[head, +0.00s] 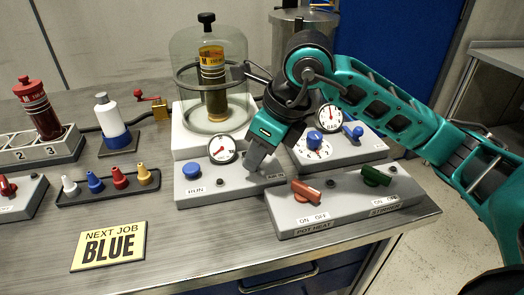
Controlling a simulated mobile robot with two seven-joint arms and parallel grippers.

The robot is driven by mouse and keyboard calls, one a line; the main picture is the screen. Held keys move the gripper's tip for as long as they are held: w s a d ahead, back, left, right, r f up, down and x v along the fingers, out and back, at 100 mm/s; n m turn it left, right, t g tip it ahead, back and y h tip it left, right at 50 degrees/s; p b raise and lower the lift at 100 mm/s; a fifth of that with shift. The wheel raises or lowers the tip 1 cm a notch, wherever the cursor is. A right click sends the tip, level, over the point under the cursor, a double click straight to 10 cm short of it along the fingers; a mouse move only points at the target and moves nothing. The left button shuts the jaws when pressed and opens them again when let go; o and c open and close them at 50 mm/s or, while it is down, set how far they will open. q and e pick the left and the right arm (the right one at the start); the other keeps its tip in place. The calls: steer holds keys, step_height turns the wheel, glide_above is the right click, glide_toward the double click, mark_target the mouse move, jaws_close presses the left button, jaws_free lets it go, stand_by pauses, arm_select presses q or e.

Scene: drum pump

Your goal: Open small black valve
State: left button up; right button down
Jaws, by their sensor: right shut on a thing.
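My right gripper (257,160) reaches down from the right over the right part of the grey RUN box (215,187). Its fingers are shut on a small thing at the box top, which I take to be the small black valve. The fingers hide most of that valve, so its angle cannot be told. A partly covered label sits just right of the fingertips. My left gripper is not in view.
A glass chamber (183,75) with an amber bottle stands behind the fingers. A round gauge (222,149) and blue RUN button (192,172) are close on the left. The switch box (340,207) with red and green handles is at front right.

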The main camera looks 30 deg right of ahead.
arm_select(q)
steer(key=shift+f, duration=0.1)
arm_select(e)
steer(key=shift+a+m, duration=0.35)
steer(key=shift+m, duration=0.35)
steer(key=c, duration=0.9)
jaws_free()
steer(key=shift+c, duration=0.2)
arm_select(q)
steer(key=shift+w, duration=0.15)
arm_select(e)
steer(key=shift+r, duration=0.1)
arm_select(q)
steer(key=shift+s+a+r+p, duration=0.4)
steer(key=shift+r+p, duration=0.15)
steer(key=shift+p, duration=0.5)
arm_select(e)
steer(key=v, duration=1.2)
steer(key=shift+s+r, duration=0.25)
steer(key=shift+r, duration=0.1)
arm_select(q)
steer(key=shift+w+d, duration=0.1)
arm_select(e)
steer(key=shift+a, duration=0.15)
